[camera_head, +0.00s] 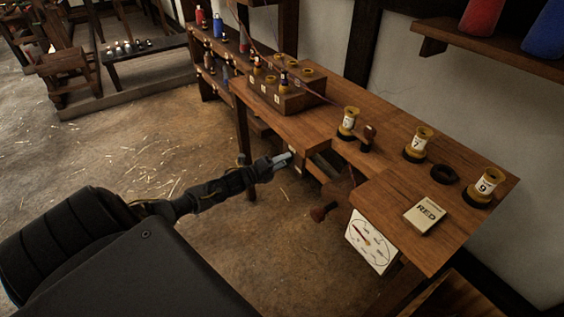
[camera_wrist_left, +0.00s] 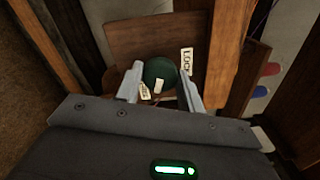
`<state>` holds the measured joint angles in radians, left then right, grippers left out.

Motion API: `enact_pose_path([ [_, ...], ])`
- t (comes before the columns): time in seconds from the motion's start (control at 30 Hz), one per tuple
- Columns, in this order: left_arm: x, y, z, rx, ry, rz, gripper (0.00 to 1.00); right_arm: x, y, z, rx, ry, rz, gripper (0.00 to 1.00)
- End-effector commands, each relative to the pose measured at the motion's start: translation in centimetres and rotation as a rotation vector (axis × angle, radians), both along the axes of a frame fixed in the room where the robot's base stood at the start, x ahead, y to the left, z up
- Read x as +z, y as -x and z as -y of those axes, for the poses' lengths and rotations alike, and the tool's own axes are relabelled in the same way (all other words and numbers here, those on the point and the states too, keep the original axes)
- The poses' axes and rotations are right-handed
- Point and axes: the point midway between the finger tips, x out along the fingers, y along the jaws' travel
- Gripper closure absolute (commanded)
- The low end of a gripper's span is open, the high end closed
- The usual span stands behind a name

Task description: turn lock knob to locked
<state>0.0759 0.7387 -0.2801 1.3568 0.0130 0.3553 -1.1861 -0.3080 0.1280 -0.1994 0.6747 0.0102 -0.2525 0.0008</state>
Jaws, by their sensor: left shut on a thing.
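The lock knob (camera_wrist_left: 160,69) is dark green and round, set on a brown wooden panel (camera_wrist_left: 128,36) in the left wrist view. A white mark (camera_wrist_left: 158,86) on it lies toward the bottom of that view, away from the LOCK label (camera_wrist_left: 187,61) at upper right. A second, tilted label (camera_wrist_left: 144,91), hard to read, is at the knob's lower left. My left gripper (camera_wrist_left: 161,76) is shut on the knob, a finger on each side. In the head view my left gripper (camera_head: 283,160) is at the bench's front edge and the knob is hidden. My right gripper is not in view.
The wooden bench (camera_head: 390,190) carries spools, a black ring (camera_head: 445,174) and a RED card (camera_head: 425,215). A dial plate (camera_head: 369,243) and a dark red handle (camera_head: 324,211) are right of my left gripper.

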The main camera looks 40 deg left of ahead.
Motion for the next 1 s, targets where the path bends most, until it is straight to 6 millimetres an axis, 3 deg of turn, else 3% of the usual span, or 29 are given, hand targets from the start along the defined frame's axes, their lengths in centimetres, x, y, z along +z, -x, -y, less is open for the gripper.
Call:
enact_pose_path([
  [0.47,0.0,0.0,0.0,0.000,0.101,-0.031,0.85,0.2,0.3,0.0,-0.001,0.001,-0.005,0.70],
  [1.0,0.1,0.0,0.0,0.002,0.564,-0.170,0.85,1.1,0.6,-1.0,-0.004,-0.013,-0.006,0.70],
])
